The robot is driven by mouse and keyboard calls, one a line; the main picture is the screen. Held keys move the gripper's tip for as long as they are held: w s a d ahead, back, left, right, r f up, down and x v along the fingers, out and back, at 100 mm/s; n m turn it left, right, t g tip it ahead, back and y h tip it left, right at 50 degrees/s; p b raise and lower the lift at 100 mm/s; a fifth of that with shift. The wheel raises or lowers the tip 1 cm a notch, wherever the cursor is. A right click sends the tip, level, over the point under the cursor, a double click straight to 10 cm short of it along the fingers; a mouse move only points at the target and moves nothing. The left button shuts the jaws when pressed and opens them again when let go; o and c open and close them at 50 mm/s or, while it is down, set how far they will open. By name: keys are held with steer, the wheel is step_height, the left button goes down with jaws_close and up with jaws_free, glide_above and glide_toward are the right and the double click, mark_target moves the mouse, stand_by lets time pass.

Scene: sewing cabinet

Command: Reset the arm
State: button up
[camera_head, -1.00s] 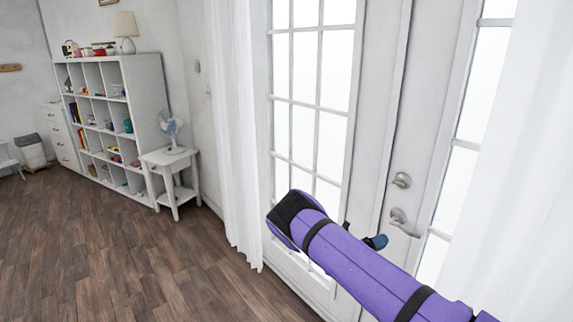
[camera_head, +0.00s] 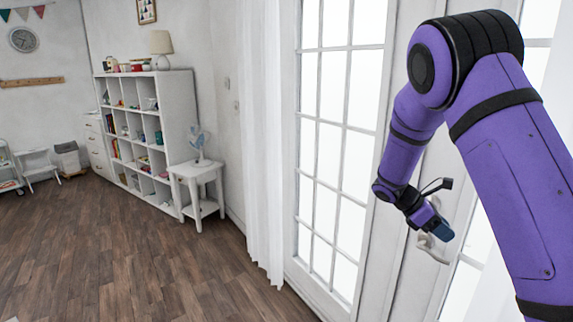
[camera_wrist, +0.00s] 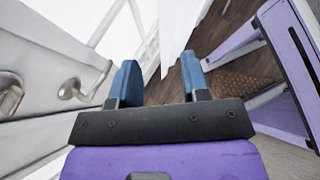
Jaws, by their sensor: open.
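My purple arm reaches up and bends down on the right side of the head view. My gripper (camera_head: 441,231) hangs in front of the white glazed door, close to the lever door handle (camera_head: 430,250) and partly covering it. In the wrist view my gripper (camera_wrist: 158,85) shows two blue fingertips spread apart with nothing between them. The lever handle (camera_wrist: 78,90) is to the left of the fingers there, apart from them. Whether the gripper touches the handle cannot be told from the head view.
The white door (camera_head: 385,260) and a white curtain (camera_head: 262,150) stand close on the arm's left. A small side table (camera_head: 197,172) with a fan (camera_head: 200,148) and a white cube shelf (camera_head: 178,105) stand farther back. The wooden floor (camera_head: 140,255) at left is clear.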

steer(key=s+a+r+m+t+y, duration=0.2)
steer(key=s+r+m+y, duration=0.2)
steer(key=s+r, duration=0.4)
steer(key=s+a+r+m+t+y, duration=0.25)
steer(key=s+r+m, duration=0.25)
steer(key=s+r, duration=0.3)
steer(key=s+a+r+m+t+y, duration=0.2)
steer(key=s+m, duration=0.1)
steer(key=s, duration=0.4)
steer(key=s+a+r+m+t+y, duration=0.1)
steer(key=s+a+r+m+t, duration=0.2)
steer(key=s, duration=0.5)
steer(key=shift+s+a+y, duration=0.15)
steer(key=shift+a+y, duration=0.1)
steer(key=shift+y, duration=0.1)
steer(key=shift+r, duration=0.1)
